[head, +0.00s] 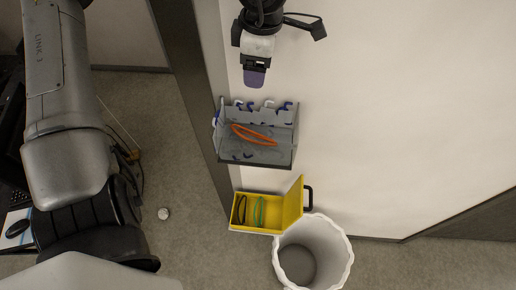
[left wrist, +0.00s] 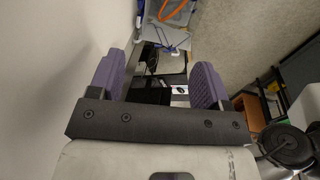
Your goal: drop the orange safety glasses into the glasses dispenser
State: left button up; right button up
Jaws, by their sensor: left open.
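The orange safety glasses (head: 254,135) lie in the grey open-topped dispenser (head: 285,152) on the pale wall, slanted across its inside. In the left wrist view the orange glasses (left wrist: 172,12) show partly, cut off by the top edge, over a grey part of the dispenser (left wrist: 170,35). My left gripper (head: 254,80) hangs above the dispenser in the head picture, apart from it, with nothing seen in it. Its purple pads stand wide apart in the left wrist view (left wrist: 160,78). My right gripper is not in view.
Several white and blue pieces (head: 268,104) show along the dispenser's back edge. Below it is an open yellow case (head: 291,205) with a dark and a green pair of glasses. A white bin (head: 340,250) stands below that. The wall at right is bare.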

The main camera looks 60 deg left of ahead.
pick_arm(q)
jog(key=shift+d+r, duration=0.2)
jog(key=shift+r, duration=0.8)
jog(key=shift+d+r, duration=0.15)
jog(key=shift+r, duration=0.85)
